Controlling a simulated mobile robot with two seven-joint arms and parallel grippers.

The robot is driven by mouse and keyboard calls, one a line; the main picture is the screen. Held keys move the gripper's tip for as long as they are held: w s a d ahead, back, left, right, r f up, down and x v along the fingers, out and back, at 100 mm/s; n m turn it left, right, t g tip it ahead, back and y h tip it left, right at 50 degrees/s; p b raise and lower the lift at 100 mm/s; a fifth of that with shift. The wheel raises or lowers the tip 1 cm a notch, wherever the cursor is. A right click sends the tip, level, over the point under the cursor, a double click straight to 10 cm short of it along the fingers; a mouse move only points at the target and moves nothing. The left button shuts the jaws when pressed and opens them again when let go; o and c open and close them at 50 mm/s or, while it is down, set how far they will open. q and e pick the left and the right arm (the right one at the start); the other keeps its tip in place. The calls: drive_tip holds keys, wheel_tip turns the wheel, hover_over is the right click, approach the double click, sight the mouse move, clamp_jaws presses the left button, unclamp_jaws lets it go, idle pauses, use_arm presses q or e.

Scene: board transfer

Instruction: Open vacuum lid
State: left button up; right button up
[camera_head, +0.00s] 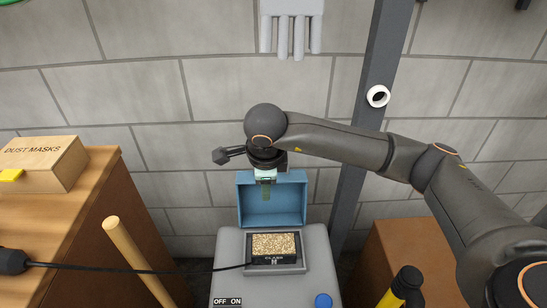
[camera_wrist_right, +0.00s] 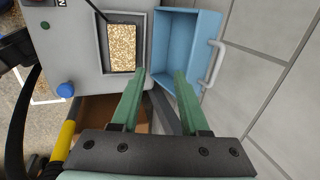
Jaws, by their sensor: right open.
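The grey vacuum (camera_head: 229,250) stands at the bottom centre of the head view. Its blue lid (camera_head: 289,208) stands raised behind the opening, with its hollow inner side facing me. The opening holds a tan, speckled filling (camera_head: 273,243). My right gripper (camera_head: 266,190) is at the lid's upper middle in the head view. In the right wrist view my right gripper (camera_wrist_right: 160,74) has its two green fingers apart with nothing between them. The lid (camera_wrist_right: 183,45) and its pale handle (camera_wrist_right: 213,64) lie beyond the fingertips; I cannot tell whether they touch. My left gripper is not in view.
A wooden cabinet (camera_head: 100,215) with a dust masks box (camera_head: 45,160) stands at left. A wooden pole (camera_head: 135,260) and dark cable cross in front. A grey post (camera_head: 367,125) rises behind my right arm. A yellow-black object (camera_head: 402,287) is at lower right.

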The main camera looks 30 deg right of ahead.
drive_tip(key=w+d+f, duration=0.1)
drive_tip(key=w+d, duration=0.1)
drive_tip(key=w, duration=0.2)
drive_tip(key=w+d+f, duration=0.1)
drive_tip(key=w+d, duration=0.1)
drive_tip(key=w, duration=0.2)
drive_tip(key=w+d+b, duration=0.1)
drive_tip(key=w+d, duration=0.1)
drive_tip(key=w, duration=0.1)
drive_tip(key=shift+w+f, duration=0.55)
drive_tip(key=shift+f, duration=0.25)
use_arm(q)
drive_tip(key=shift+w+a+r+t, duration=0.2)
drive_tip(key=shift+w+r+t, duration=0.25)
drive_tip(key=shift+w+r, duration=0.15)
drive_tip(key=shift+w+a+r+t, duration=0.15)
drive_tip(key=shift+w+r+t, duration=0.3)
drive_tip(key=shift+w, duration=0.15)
use_arm(e)
drive_tip(key=shift+w+d+f, duration=0.1)
drive_tip(key=shift+w+f, duration=0.05)
drive_tip(key=shift+f, duration=0.35)
drive_tip(key=shift+c, duration=0.4)
drive_tip(key=c, duration=0.6)
clamp_jaws()
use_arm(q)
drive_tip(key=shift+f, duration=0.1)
